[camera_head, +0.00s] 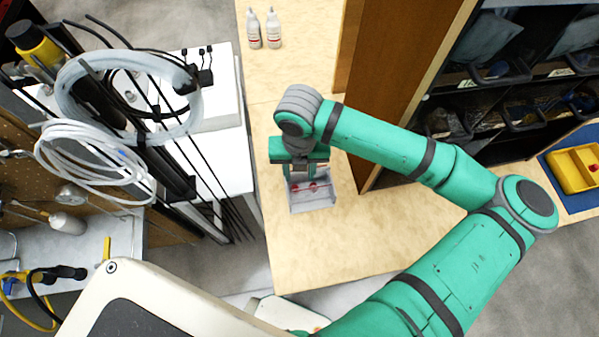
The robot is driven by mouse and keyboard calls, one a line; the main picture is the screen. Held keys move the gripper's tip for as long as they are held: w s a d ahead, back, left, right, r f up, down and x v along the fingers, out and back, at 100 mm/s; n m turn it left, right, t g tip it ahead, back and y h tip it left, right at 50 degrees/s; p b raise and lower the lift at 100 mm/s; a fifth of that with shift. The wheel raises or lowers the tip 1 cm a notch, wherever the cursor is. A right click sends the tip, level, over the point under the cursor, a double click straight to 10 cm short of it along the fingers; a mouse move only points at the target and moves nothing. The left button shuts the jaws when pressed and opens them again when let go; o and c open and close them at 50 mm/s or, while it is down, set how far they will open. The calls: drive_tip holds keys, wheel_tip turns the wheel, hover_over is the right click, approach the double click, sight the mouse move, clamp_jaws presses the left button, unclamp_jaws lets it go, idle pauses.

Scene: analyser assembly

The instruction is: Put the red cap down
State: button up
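My gripper (299,171) points down over a small grey tray (314,207) on the light wooden table. Two small red spots show just below the gripper, at the tray: a left red piece (295,187) and a right red piece (313,187). One of them may be the red cap, but they are too small to tell apart. The fingertips are small and partly hidden by the gripper body and wrist. I cannot tell whether the fingers hold a red piece or whether it touches the tray.
Two white bottles (263,29) stand at the table's back. A brown wooden cabinet side (395,80) rises close behind my forearm. A yellow tray (572,172) with a red item lies at the far right. The table's front (340,250) is clear.

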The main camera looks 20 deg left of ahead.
wheel_tip(320, 180, up, 7)
idle(0.3)
drive_tip(key=shift+a+r, duration=0.1)
idle(0.5)
